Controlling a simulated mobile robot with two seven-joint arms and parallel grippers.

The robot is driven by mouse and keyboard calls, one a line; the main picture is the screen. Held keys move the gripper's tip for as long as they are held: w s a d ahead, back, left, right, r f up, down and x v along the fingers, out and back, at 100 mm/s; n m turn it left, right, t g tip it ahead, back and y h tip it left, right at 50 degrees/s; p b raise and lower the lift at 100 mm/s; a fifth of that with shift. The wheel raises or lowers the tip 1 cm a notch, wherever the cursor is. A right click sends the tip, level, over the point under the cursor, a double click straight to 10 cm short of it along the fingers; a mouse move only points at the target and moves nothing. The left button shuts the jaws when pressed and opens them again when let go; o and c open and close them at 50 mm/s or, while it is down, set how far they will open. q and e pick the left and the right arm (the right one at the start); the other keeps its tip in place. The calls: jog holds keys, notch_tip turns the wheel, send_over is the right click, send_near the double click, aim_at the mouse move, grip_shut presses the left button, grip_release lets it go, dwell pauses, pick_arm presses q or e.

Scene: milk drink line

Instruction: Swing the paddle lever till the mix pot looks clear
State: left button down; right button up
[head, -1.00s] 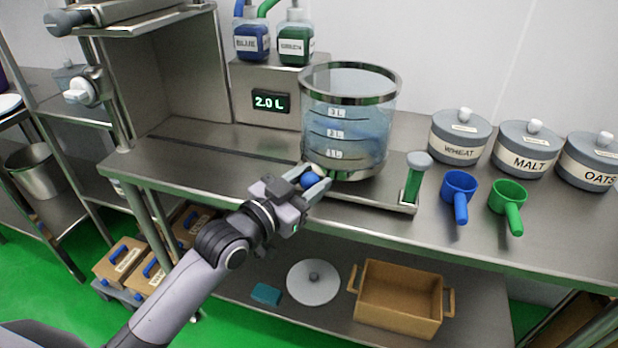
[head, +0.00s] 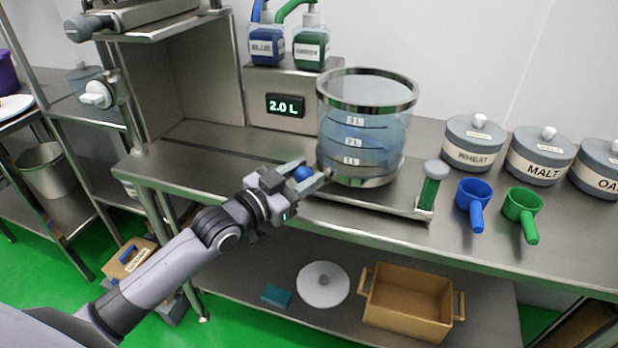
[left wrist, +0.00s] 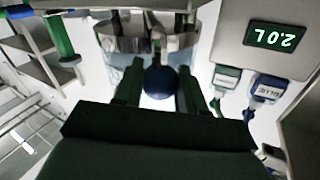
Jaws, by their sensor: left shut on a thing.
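The mix pot (head: 362,148) is a clear, steel-rimmed vessel on the bench, marked 1L to 3L. It holds pale blue, see-through liquid, with slightly deeper blue patches near the 2L mark. The paddle lever's blue ball knob (head: 303,173) sits at the pot's lower left front. My left gripper (head: 308,180) is shut on this knob. In the left wrist view the knob (left wrist: 160,82) is between the two fingers, with the pot (left wrist: 120,60) behind it. Most of the lever's arm is hidden. My right gripper is not in view.
A display (head: 285,106) reads 2.0 L beneath the blue bottle (head: 267,46) and green bottle (head: 310,48). A green-handled lever (head: 430,190) stands right of the pot. A blue scoop (head: 473,195), a green scoop (head: 522,205) and lidded canisters (head: 472,150) are farther right.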

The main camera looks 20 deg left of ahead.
pick_arm(q)
jog(key=shift+w+a+r, duration=0.2)
jog(key=shift+w+a, duration=0.05)
jog(key=shift+a, duration=0.05)
jog(key=c, duration=0.7)
grip_release()
jog(key=shift+f, duration=0.1)
jog(key=shift+s, duration=0.15)
jog(key=shift+s+f, duration=0.1)
jog(key=shift+s, duration=0.15)
jog(key=shift+v, duration=3.25)
